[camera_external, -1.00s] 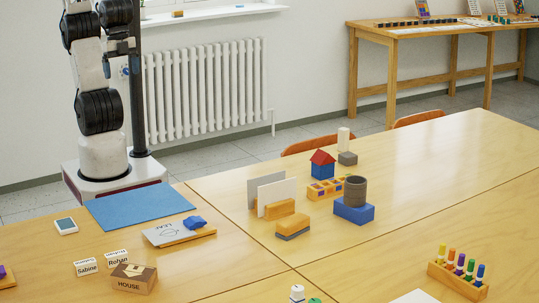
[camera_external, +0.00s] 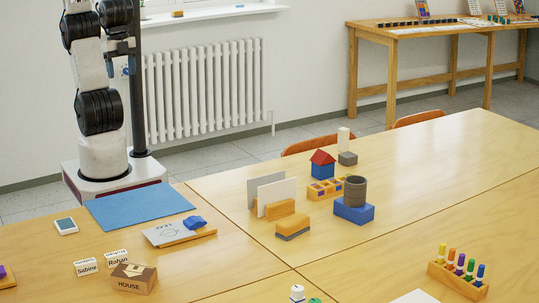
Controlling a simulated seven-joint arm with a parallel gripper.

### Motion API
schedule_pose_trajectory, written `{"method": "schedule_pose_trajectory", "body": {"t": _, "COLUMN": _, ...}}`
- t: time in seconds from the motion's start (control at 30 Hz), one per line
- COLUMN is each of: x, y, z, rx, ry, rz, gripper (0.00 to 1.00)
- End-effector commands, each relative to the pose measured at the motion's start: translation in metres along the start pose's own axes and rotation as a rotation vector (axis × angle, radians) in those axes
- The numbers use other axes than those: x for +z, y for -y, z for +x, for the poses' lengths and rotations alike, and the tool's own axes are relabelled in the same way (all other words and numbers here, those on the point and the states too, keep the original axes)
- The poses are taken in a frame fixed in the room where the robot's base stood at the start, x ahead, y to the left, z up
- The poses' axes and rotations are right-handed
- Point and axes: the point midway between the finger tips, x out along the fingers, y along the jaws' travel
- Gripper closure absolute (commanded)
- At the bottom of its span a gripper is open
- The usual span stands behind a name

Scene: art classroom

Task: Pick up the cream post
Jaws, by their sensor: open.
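The cream post (camera_external: 343,139) stands upright near the far edge of the table, at the back of the group of blocks. Its lower end meets a small grey block (camera_external: 348,159); it looks set on or in that block, but I cannot tell which.
Close by are a blue house with a red roof (camera_external: 322,165), a wooden tray with coloured squares (camera_external: 323,190), and a dark grey cylinder (camera_external: 355,189) on a blue block (camera_external: 353,212). White and grey upright panels (camera_external: 277,197) stand left. The table right of the post is clear.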

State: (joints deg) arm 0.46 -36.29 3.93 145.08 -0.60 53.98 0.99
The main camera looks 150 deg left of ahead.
Motion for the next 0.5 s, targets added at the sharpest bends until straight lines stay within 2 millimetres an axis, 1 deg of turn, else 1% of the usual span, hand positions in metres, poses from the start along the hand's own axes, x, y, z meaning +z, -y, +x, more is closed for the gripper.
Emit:
{"method": "schedule_pose_trajectory", "body": {"t": 0.27, "x": -0.002, "y": 0.001, "z": 0.000, "rx": -0.001, "ry": 0.001, "rz": -0.004, "gripper": 0.36}}
{"method": "schedule_pose_trajectory", "body": {"t": 0.37, "x": -0.006, "y": 0.004, "z": 0.000, "rx": -0.003, "ry": 0.002, "rz": -0.018, "gripper": 0.36}}
{"method": "schedule_pose_trajectory", "body": {"t": 0.5, "x": -0.021, "y": 0.013, "z": 0.000, "rx": -0.009, "ry": 0.009, "rz": -0.063, "gripper": 0.36}}
